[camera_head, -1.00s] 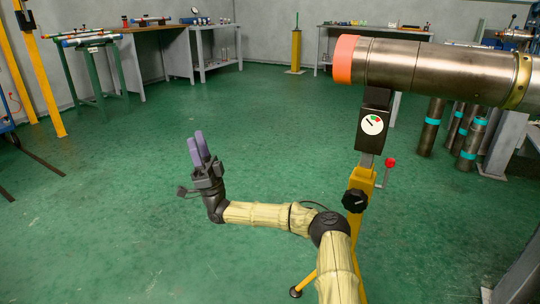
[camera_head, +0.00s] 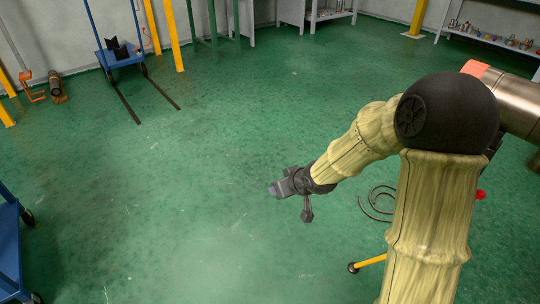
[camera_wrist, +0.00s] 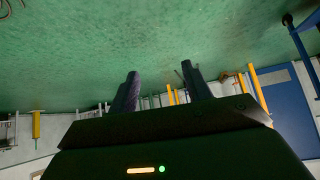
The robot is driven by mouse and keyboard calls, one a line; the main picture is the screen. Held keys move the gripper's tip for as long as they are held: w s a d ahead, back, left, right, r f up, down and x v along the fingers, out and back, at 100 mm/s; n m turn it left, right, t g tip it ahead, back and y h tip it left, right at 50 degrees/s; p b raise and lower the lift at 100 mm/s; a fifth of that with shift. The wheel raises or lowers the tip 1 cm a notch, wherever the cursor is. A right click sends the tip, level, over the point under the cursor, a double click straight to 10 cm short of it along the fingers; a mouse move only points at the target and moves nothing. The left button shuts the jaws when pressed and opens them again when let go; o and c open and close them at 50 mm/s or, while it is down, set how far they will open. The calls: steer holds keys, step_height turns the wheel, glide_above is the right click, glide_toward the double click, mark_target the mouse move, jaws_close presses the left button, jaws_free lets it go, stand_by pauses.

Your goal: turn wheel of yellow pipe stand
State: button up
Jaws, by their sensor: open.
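The yellow pipe stand is mostly hidden behind my arm in the head view. One yellow leg with a black foot (camera_head: 370,262) shows low at the right, and a red knob (camera_head: 480,194) shows beside my arm. The stand's black wheel is hidden now. The steel pipe (camera_head: 518,100), with an orange end (camera_head: 475,68), juts out at the upper right. My gripper (camera_head: 274,189) is left of the stand, apart from it, over open floor and pointing left. In the wrist view my gripper (camera_wrist: 163,88) shows two spread fingers with nothing between them.
A blue cart (camera_head: 122,55) stands at the upper left, with two dark strips on the floor in front of it. Another blue cart (camera_head: 8,240) is at the left edge. A shelf (camera_head: 495,35) with small parts is at the upper right. The middle floor is clear.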

steer(key=s+d+r+m+g+h+p, duration=0.2)
steer(key=s+d, duration=0.4)
steer(key=s, duration=0.3)
steer(key=s+d+r+m+g+h+p, duration=0.2)
steer(key=s+d+r+m+p, duration=0.2)
steer(key=s+d+r, duration=0.3)
steer(key=s, duration=0.3)
steer(key=shift+d+r, duration=0.2)
steer(key=shift+d, duration=0.05)
steer(key=shift+c, duration=1.1)
steer(key=shift+w+a, duration=0.1)
steer(key=shift+c, duration=0.3)
